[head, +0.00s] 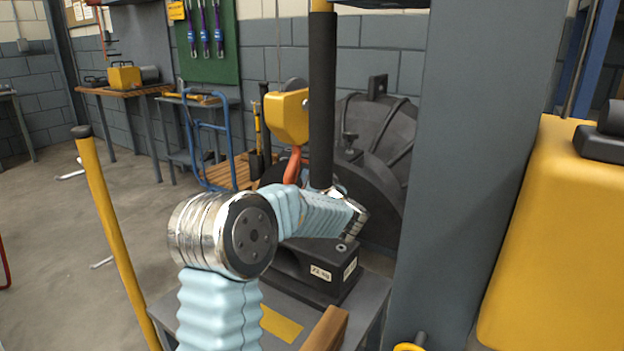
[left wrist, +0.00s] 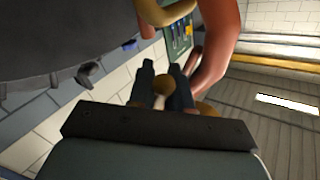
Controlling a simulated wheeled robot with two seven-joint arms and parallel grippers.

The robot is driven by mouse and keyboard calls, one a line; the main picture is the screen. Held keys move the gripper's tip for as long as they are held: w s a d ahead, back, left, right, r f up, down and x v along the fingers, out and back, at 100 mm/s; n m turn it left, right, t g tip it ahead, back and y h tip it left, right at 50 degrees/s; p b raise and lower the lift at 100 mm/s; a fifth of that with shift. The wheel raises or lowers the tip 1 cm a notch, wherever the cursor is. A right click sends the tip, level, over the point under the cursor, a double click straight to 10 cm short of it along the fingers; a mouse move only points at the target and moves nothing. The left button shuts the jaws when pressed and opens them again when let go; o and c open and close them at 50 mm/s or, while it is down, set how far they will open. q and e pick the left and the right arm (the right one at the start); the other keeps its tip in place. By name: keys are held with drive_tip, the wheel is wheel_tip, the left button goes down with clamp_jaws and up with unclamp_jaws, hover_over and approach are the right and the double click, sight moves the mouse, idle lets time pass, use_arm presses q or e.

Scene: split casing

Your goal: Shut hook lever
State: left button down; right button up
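The orange hook (head: 293,166) hangs under a yellow hoist block (head: 287,115) beyond my left arm; my arm covers its lower part. In the left wrist view the hook (left wrist: 222,48) curves close by on the right. A small brass-coloured knob (left wrist: 164,85) on a pale stem, seemingly the hook lever, stands between the fingers of my left gripper (left wrist: 163,75). The two dark fingers are apart; I cannot tell whether they touch the knob or stem. In the head view my left gripper is hidden behind my arm and the black pole. My right gripper is not in view.
A black-sleeved pole (head: 322,100) stands just right of the hook. A dark weight block (head: 315,272) sits on a grey stand below. A grey column (head: 455,170) closes off the right side. A yellow post (head: 115,235) stands left; the floor beyond is mostly free.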

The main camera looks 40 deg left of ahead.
use_arm(q)
drive_tip(key=shift+f, duration=0.1)
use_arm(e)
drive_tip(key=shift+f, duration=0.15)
use_arm(q)
drive_tip(key=shift+w+f+b, duration=0.15)
drive_tip(key=shift+b, duration=0.5)
drive_tip(key=shift+w+a+r+n+g+y+b, duration=0.15)
drive_tip(key=shift+w+n+g+y+b, duration=0.35)
drive_tip(key=shift+n+y+b, duration=1.25)
drive_tip(key=shift+w+r+n+g+y+b, duration=0.35)
drive_tip(key=shift+w+n+y+b, duration=0.35)
drive_tip(key=shift+n+b, duration=2.05)
drive_tip(key=shift+w+a+r+n+g+y+b, duration=0.15)
drive_tip(key=shift+w+n+g+y+b, duration=0.3)
drive_tip(key=shift+n+y+b, duration=1.35)
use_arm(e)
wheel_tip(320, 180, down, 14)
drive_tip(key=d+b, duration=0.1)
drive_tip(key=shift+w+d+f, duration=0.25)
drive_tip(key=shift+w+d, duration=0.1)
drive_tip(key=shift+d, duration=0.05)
use_arm(q)
drive_tip(key=shift+d+r+n+h, duration=0.1)
drive_tip(key=shift+n+h, duration=0.15)
drive_tip(key=shift+n, duration=0.25)
drive_tip(key=c, duration=1.4)
unclamp_jaws()
